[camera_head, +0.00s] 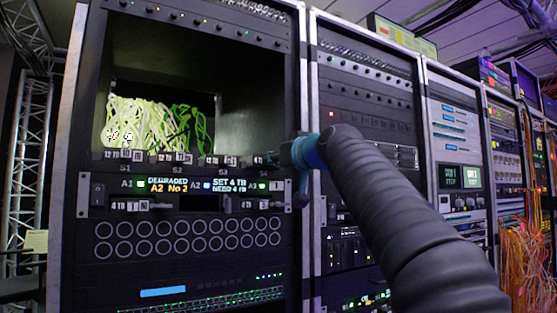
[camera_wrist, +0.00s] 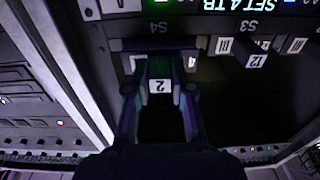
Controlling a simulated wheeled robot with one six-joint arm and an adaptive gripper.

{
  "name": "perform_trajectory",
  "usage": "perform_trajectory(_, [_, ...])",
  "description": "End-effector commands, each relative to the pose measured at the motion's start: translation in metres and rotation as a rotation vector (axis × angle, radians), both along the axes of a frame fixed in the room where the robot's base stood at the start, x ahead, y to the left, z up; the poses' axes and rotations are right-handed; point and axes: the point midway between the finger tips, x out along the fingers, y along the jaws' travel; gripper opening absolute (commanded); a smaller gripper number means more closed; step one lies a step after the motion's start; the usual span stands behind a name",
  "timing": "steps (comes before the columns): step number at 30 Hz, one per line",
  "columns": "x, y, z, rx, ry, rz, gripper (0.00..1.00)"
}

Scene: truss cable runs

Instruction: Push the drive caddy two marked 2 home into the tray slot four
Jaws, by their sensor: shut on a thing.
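The drive caddy (camera_wrist: 159,86) with a white label reading 2 is between the two fingers of my gripper (camera_wrist: 160,92) in the wrist view, and the fingers are shut on it. Its far end is at the tray slot marked S4 (camera_wrist: 158,44), lined up with the opening; how deep it sits cannot be told. In the head view my gripper (camera_head: 288,160) is at the right end of the tray row, in front of S4, and hides most of the caddy and slot.
Other caddies with number labels stand in the row (camera_head: 130,156) left of S4. A status strip (camera_head: 180,186) below reads DEGRADED and SET 4 TB, NEED 4 TB. The rack's metal upright (camera_head: 305,90) is close to the right of my gripper. Pale and green cables (camera_head: 160,122) fill the bay above.

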Motion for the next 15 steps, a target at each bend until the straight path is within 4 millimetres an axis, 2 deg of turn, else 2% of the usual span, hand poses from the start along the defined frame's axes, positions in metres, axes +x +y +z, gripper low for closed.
perform_trajectory(15, [0.013, 0.010, 0.001, 0.003, -0.002, 0.000, 0.00])
